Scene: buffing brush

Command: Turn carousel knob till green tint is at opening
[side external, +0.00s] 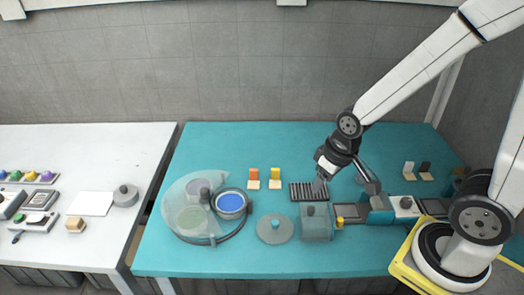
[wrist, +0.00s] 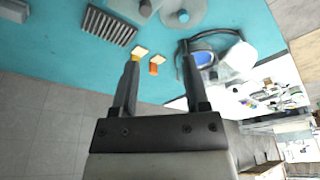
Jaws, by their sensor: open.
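The carousel (side external: 176,190) stands at the left of the teal table under a translucent round cover. A dark grey knob (side external: 199,188) rises near its middle. A blue tint (side external: 231,203) shows bright in the round opening at the right. A green tint (side external: 192,217) shows faintly through the cover at the front left. The carousel's blue tint also appears at the right of the wrist view (wrist: 206,57). My gripper (wrist: 160,58) is open and empty. In the side view it is in the air above the table's right half, well right of the carousel.
A white table (side external: 60,245) is at the left.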

